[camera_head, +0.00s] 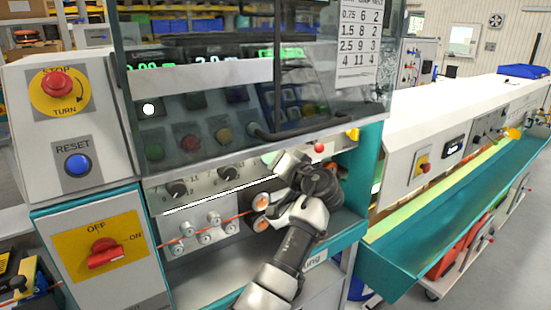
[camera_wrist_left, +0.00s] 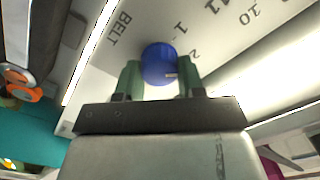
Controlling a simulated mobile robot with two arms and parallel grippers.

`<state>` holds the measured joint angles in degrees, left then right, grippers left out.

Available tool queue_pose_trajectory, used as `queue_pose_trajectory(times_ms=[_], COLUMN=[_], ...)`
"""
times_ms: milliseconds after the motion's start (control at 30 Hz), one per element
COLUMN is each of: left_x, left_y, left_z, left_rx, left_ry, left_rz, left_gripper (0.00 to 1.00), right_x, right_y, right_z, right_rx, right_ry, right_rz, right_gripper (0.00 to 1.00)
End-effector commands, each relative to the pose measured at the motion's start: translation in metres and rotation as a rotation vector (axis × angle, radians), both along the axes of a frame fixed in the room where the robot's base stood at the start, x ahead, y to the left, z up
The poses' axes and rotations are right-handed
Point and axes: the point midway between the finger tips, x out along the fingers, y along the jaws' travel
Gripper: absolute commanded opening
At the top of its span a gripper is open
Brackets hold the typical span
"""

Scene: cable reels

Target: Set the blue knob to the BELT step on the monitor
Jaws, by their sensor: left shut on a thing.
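In the left wrist view the blue knob (camera_wrist_left: 158,62) sits on a pale panel between the two green fingers of my left gripper (camera_wrist_left: 160,80), which is shut on it. A small pale mark shows low on the knob's right side; which number it lines up with I cannot tell. The word BELT and the numbers 1, 2, 10 and 11 are printed around it. In the head view my left gripper (camera_head: 274,166) is at the machine front and the blue knob is hidden. The monitor (camera_head: 210,56) shows green and white readings behind glass, partly cut off. My right gripper is out of view.
A number card (camera_head: 358,45) hangs on the glass guard (camera_head: 330,85). Two black knobs (camera_head: 177,188), rollers with an orange cable (camera_head: 206,230) and a red ball-topped lever (camera_head: 319,148) are close to my arm. A red stop button (camera_head: 57,85) is at the left.

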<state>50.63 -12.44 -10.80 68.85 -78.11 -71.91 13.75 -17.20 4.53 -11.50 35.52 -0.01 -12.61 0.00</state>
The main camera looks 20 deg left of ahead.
Motion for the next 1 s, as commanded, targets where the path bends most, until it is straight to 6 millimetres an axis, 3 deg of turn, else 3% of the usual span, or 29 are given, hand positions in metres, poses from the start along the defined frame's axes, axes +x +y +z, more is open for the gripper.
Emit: queue_pose_trajectory(times_ms=[600,1000], left_x=[0.001,0.001], left_y=[-0.001,-0.001], left_z=[0.003,0.001], left_rx=[0.348,0.474], left_ry=[0.439,0.599], left_rz=[-0.001,-0.001], left_gripper=[0.15,0.15], right_x=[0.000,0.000], right_y=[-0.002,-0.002], right_z=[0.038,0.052], right_rx=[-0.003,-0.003], right_ry=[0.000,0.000], right_rz=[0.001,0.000], right_gripper=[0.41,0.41])
